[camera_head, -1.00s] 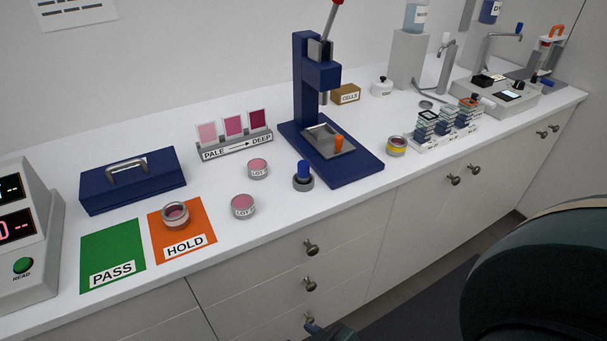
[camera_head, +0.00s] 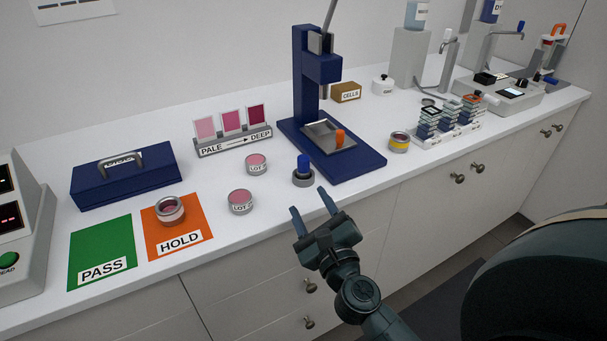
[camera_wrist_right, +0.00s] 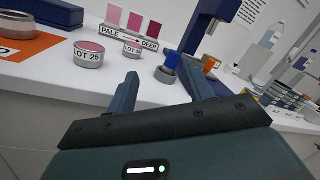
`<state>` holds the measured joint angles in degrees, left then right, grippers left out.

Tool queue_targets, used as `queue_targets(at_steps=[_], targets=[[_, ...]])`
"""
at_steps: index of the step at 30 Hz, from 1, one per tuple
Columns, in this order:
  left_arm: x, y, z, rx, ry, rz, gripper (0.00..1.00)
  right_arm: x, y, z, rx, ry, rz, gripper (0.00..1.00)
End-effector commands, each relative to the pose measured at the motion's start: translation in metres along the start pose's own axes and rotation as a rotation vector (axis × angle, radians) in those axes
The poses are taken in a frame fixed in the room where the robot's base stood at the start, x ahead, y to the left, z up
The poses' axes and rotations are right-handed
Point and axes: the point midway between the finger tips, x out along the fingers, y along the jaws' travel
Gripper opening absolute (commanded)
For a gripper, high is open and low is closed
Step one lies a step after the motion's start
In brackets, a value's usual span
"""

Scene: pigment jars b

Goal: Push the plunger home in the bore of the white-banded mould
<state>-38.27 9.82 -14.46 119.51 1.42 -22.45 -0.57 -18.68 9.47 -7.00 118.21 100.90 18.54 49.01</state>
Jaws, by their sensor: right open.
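A grey ring-shaped mould (camera_head: 303,180) stands on the counter in front of the blue press, with a blue plunger (camera_head: 303,163) standing up out of its top. I cannot make out a white band on it. The mould (camera_wrist_right: 166,76) and plunger (camera_wrist_right: 173,59) also show in the right wrist view, beyond the fingers. My right gripper (camera_head: 307,198) is open and empty, just in front of the mould at the counter's front edge, apart from it. My left gripper is not in view. A yellow-banded mould (camera_head: 399,142) stands right of the press.
The blue press (camera_head: 318,80) stands behind, with a metal tray (camera_head: 318,130) and an orange piece (camera_head: 340,137) on its base. Two pink lot jars (camera_head: 241,207) stand left of the mould. Another jar (camera_head: 170,216) sits on the orange HOLD mat (camera_head: 190,251).

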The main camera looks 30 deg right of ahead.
Motion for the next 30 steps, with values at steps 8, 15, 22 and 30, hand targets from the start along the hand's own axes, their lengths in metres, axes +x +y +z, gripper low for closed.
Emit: queue_targets(at_steps=[8, 15, 22, 30], targets=[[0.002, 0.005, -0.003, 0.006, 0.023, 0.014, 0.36, 0.019, -0.016, -0.024, 0.545, 0.134, -0.083, 0.52], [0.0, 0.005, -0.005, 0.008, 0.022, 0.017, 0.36, 0.049, -0.019, -0.028, 0.595, 0.146, -0.089, 0.52], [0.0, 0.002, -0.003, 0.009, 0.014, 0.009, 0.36, 0.088, -0.019, -0.036, 0.594, 0.147, -0.087, 0.52], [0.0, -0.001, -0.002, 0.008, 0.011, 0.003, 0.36, 0.11, -0.02, -0.038, 0.591, 0.147, -0.086, 0.52]])
